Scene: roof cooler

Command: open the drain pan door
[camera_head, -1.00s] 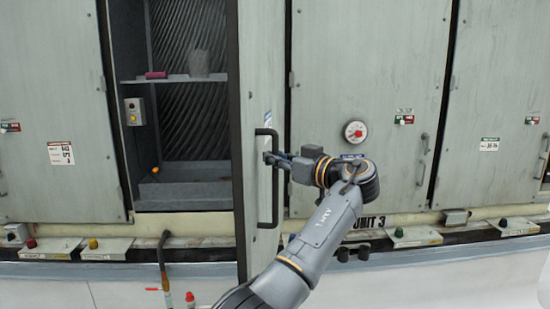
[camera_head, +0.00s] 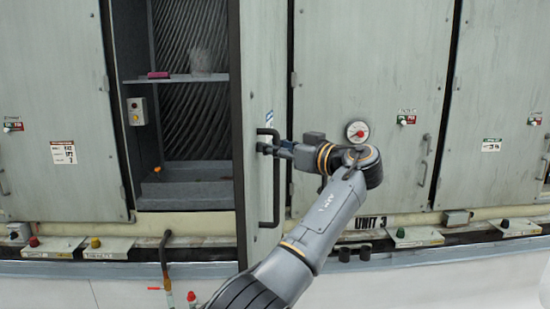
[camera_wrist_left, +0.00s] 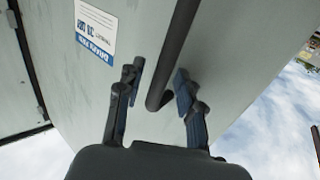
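The drain pan door (camera_head: 262,70) is a tall grey-green panel swung out from the cabinet, its dark edge toward the opening. Its black vertical bar handle (camera_head: 276,205) is on the panel face. My left gripper (camera_head: 264,149) is at the upper part of this handle. In the left wrist view, the gripper (camera_wrist_left: 158,77) is open, with the bent end of the handle (camera_wrist_left: 178,45) between its two fingers. A gap shows beside the left finger; contact at the right finger is unclear. A blue and white label (camera_wrist_left: 95,30) is on the door (camera_wrist_left: 130,20). My right gripper is not in view.
A pipe with a red-handled valve (camera_head: 166,275) stands in front.

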